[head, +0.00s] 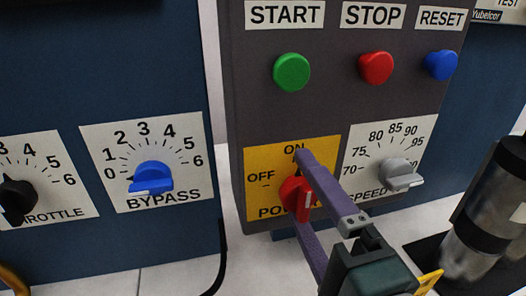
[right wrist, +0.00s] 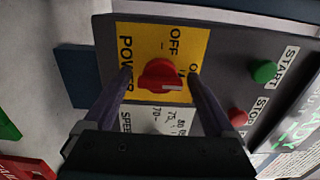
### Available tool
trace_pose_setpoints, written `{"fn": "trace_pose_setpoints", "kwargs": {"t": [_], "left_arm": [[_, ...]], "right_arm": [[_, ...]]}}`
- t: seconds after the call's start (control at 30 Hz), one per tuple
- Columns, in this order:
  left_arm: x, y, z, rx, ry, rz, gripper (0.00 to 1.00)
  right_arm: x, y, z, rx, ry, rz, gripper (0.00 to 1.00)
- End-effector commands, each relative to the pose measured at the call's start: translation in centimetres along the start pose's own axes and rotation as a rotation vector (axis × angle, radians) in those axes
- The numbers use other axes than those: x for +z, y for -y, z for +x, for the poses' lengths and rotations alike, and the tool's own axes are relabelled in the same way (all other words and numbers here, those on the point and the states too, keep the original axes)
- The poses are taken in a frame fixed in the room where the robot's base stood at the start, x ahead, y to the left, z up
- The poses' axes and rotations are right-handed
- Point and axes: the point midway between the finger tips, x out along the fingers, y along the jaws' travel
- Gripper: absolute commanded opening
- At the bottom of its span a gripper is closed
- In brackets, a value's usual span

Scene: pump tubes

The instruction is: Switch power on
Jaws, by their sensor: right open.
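The red power knob (head: 294,197) sits on a yellow plate (head: 257,160) marked OFF at left, ON at top and POWER below. The knob and plate also show in the right wrist view (right wrist: 158,76) (right wrist: 140,42). My right gripper (head: 303,194) is open, its purple fingers reaching to the panel on either side of the knob. In the right wrist view the gripper (right wrist: 160,75) has visible gaps to the knob. A white line marks the knob's face; I cannot tell surely which mark it points to. The upper finger partly covers the plate near ON. My left gripper is not in view.
Green START (head: 291,72), red STOP (head: 376,67) and blue RESET (head: 440,64) buttons are above the plate. A grey speed knob (head: 401,174) is close to its right. A blue bypass knob (head: 151,178) is on the left panel. A metal cylinder (head: 480,220) stands at right.

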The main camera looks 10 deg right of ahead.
Motion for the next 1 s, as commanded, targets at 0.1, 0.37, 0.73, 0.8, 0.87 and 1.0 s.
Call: {"fn": "trace_pose_setpoints", "kwargs": {"t": [0.1, 0.37, 0.73, 0.8, 0.87, 1.0], "left_arm": [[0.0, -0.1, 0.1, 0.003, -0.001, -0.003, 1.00], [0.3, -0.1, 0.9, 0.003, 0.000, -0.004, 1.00], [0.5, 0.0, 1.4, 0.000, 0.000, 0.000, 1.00], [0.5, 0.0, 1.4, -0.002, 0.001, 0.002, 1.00], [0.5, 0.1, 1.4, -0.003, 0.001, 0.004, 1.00], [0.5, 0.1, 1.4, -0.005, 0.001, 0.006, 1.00]], "right_arm": [[0.0, -0.1, -0.9, 0.002, 0.001, -0.001, 0.90], [0.0, -0.3, -6.0, 0.005, 0.002, -0.001, 0.90], [0.0, 0.0, -9.9, 0.000, 0.000, 0.001, 0.90], [0.0, 0.0, -9.9, -0.001, 0.000, 0.001, 0.90], [0.0, 0.0, -9.9, -0.001, 0.000, 0.001, 0.90], [0.0, 0.0, -9.9, -0.001, 0.000, 0.001, 0.90]]}}
